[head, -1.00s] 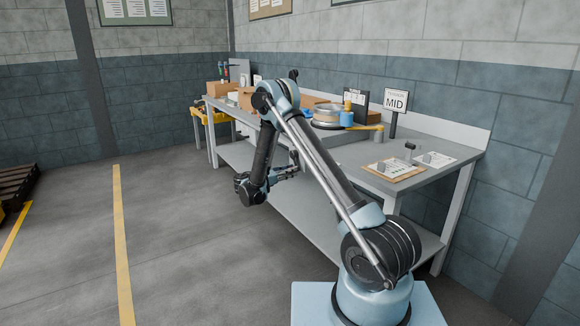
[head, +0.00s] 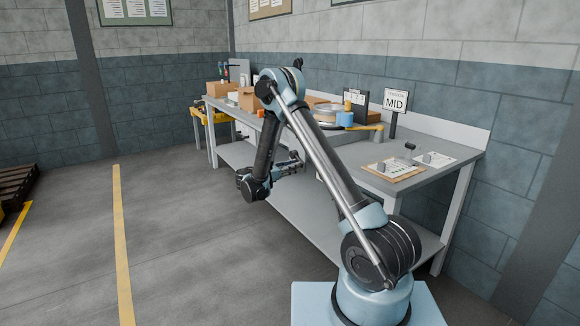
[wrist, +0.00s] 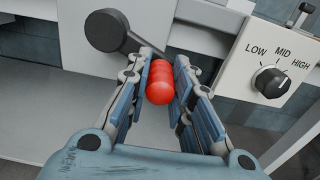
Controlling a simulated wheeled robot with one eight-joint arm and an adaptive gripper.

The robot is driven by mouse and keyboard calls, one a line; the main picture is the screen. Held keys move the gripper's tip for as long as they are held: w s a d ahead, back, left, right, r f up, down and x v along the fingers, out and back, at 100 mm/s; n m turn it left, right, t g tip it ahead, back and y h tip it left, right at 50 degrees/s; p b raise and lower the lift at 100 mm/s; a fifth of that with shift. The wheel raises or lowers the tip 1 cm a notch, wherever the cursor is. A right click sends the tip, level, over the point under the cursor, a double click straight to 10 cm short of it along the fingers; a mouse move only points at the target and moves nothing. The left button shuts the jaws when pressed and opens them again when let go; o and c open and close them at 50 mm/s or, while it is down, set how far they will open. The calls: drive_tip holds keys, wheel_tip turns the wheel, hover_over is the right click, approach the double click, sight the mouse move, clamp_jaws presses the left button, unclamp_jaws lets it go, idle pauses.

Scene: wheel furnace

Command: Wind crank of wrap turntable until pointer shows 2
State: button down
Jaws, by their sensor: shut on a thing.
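In the wrist view my gripper (wrist: 164,90) is shut on the red knob (wrist: 161,82) of the crank, with blue-grey fingers on both sides of it. The dark crank arm (wrist: 122,38) runs from a round hub at upper left towards the knob; part of it is hidden behind a finger. In the head view my gripper (head: 290,165) is at the front edge of the workbench, and the knob is hidden there. The wrap turntable (head: 327,113) stands on the bench, partly behind my arm. I cannot make out a pointer or its reading.
A panel with a LOW, MID, HIGH dial (wrist: 271,82) is right of the gripper. A sign reading MID (head: 396,101), a clipboard (head: 392,170) and cardboard boxes (head: 247,98) are on the bench (head: 352,156).

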drive_tip(key=shift+d+r, duration=0.1)
drive_tip(key=shift+r, duration=2)
drive_tip(key=shift+w+a+r, duration=0.2)
drive_tip(key=shift+w+r, duration=0.1)
drive_tip(key=shift+r, duration=0.3)
drive_tip(key=shift+w+a+r, duration=0.2)
drive_tip(key=shift+w+r, duration=0.05)
drive_tip(key=shift+r, duration=0.3)
drive_tip(key=shift+w+a+r, duration=0.2)
drive_tip(key=shift+w+r, duration=0.1)
drive_tip(key=shift+r, duration=0.3)
drive_tip(key=shift+w+a+r, duration=0.4)
drive_tip(key=shift+w+a, duration=0.15)
drive_tip(key=shift+w, duration=0.25)
drive_tip(key=shift+w+a+r, duration=0.4)
drive_tip(key=shift+w+a, duration=0.1)
drive_tip(key=shift+w, duration=0.25)
